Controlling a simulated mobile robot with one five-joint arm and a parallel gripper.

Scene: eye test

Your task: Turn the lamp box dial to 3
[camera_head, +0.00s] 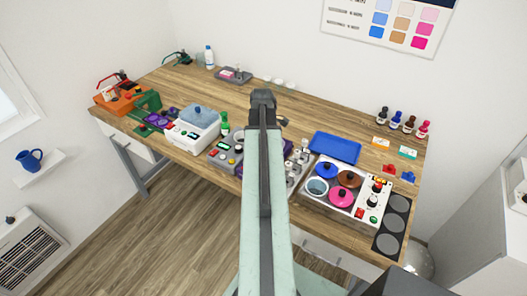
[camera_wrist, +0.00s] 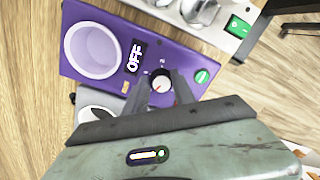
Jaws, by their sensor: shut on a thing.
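A pale round cup-like part (camera_wrist: 93,50), a dark display (camera_wrist: 135,56) reading OFF and a green button (camera_wrist: 202,76) are on the same face. My gripper (camera_wrist: 163,90) is shut on the dial, one finger on each side. Which number the dial points to is too small to tell. In the head view my arm hides the dial and my fingertips.
In the wrist view a white unit with a green switch (camera_wrist: 238,27) stands close beside the purple box. In the head view the table (camera_head: 215,95) holds a white box (camera_head: 193,128), a blue tray (camera_head: 335,147) and a panel with coloured pots (camera_head: 341,197). The table's back middle is mostly clear.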

